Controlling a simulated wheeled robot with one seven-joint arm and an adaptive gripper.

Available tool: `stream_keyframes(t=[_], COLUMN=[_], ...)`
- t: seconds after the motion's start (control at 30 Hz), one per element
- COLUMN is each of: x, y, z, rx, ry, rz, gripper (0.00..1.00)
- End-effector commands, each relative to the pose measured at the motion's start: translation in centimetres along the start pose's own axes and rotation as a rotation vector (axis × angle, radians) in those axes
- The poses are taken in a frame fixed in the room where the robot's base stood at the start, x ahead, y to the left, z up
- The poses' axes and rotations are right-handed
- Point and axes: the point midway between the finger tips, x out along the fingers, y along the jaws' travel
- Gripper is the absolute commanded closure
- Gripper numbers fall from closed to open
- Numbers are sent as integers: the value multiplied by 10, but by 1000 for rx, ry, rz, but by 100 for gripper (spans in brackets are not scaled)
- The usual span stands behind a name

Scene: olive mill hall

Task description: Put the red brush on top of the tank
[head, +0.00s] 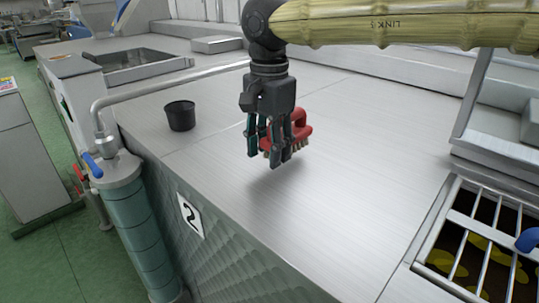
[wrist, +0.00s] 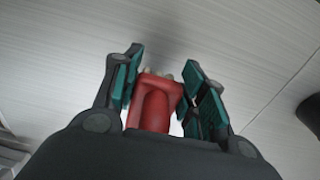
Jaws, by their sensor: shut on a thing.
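The red brush (head: 300,127) has a red handle and pale bristles pointing down. My gripper (head: 274,150) is shut on it and holds it above the steel tank top (head: 345,120), with a shadow on the metal below. In the wrist view the red brush (wrist: 156,103) sits between the green-padded fingers of my gripper (wrist: 158,88). The fingers hide part of the brush in the head view. The tank has a quilted front marked with a 2 sign (head: 190,216).
A black cup (head: 180,115) stands on the tank top to the left. A bent steel pipe (head: 165,88) runs along the left side from a teal-banded cylinder (head: 140,225). A barred opening (head: 480,240) lies at the lower right. The tank top around the brush is clear.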

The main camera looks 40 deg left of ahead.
Motion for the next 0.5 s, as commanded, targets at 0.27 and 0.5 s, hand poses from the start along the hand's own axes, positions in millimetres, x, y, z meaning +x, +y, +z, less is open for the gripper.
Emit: stream_keyframes(t=[0.27,0.5], x=[27,30], y=[1,1], z=[0,0], rx=[0,0], ry=[-1,-2], rz=[1,2], gripper=[77,48])
